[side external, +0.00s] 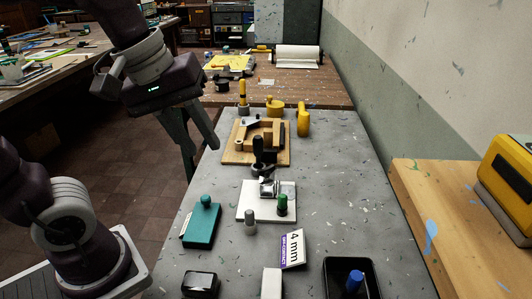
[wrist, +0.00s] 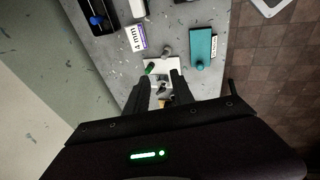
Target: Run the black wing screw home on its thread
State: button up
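A wooden fixture (side external: 232,154) stands on the grey bench, with raised wooden blocks on its base. Dark parts (side external: 258,146) sit at its front edge, one upright; I cannot tell for certain which is the black wing screw, and its thread is not clear. In front lies a white plate (side external: 250,208) with a metal piece and a green-topped cylinder; the plate also shows in the wrist view (wrist: 155,67). My gripper (side external: 202,160) is open and empty, raised to the left of the fixture. In the wrist view my gripper's fingers (wrist: 160,76) are apart, with small parts visible between them.
A teal box (side external: 201,228) with a knob, a grey cylinder (side external: 250,222), a "4 mm" card (side external: 293,249) and a black tray (side external: 332,267) with a blue-topped part lie nearer the camera. A yellow handle (side external: 303,119) stands right of the fixture. A wall bounds the right.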

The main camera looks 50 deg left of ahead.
jog(key=w+a+f+n+g, duration=0.1)
jog(key=w+n, duration=0.4)
jog(key=n, duration=0.1)
jog(key=w+a+f+n+g, duration=0.1)
jog(key=w+a+f+n, duration=0.1)
jog(key=w+n, duration=0.35)
jog(key=n+g+y, duration=0.1)
jog(key=n+g, duration=0.1)
jog(key=n, duration=1.3)
send_over(266, 168)
notch_tip(266, 168, down, 9)
jog(key=shift+s, duration=0.1)
jog(key=shift+w+f, duration=0.2)
jog(key=shift+f, duration=0.15)
jog(key=shift+f+n, duration=0.25)
notch_tip(266, 168, down, 6)
jog(key=shift+f, duration=0.1)
grip_shut()
jog(key=m, duration=1.4)
jog(key=shift+m, duration=0.4)
jog(key=m, duration=0.9)
jog(key=shift+a+m, duration=0.1)
jog(key=shift+m, duration=0.2)
jog(key=m, duration=0.5)
jog(key=shift+m, duration=0.3)
jog(key=shift+o, duration=1.1)
grip_release()
